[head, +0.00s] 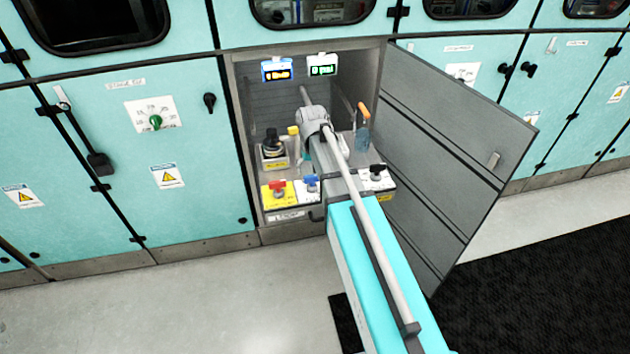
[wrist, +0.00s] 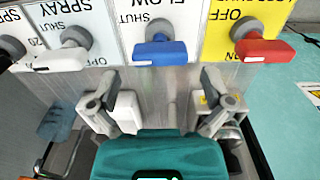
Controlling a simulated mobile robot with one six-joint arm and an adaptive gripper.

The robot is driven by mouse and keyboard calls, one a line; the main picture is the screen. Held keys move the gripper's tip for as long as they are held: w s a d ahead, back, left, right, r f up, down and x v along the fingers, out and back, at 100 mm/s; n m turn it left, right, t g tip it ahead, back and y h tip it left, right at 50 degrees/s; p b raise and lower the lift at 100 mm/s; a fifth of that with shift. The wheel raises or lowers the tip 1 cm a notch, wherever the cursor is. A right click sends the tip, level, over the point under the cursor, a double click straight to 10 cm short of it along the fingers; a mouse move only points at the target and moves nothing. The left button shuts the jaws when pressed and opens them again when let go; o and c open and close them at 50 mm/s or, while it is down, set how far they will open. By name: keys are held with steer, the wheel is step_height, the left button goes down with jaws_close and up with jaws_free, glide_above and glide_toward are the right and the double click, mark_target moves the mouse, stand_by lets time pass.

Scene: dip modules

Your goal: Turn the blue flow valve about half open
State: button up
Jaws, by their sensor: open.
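The blue flow valve (wrist: 160,52) is a blue lever handle on a white plate marked FLOW and SHUT, in the upper middle of the wrist view. Its handle lies crosswise in that view. In the head view the blue valve (head: 312,183) sits at the front of the open cabinet, left of my arm. My gripper (wrist: 160,88) is open and empty, its two fingers spread on either side of the blue handle and just short of it. The fingers do not appear to touch it. In the head view my arm hides the fingertips.
A red lever on a yellow plate (wrist: 265,50) stands right of the blue valve in the wrist view. White levers on SPRAY plates (wrist: 50,60) stand left. The grey cabinet door (head: 450,150) stands open right of my arm. Bottles (head: 362,138) stand inside the cabinet.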

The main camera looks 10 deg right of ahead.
mark_target(314, 175)
steer(key=shift+f+b, duration=1.2)
steer(key=shift+f, duration=0.25)
steer(key=shift+c, duration=0.3)
steer(key=c, duration=0.9)
steer(key=shift+d, duration=0.25)
steer(key=shift+a, duration=0.1)
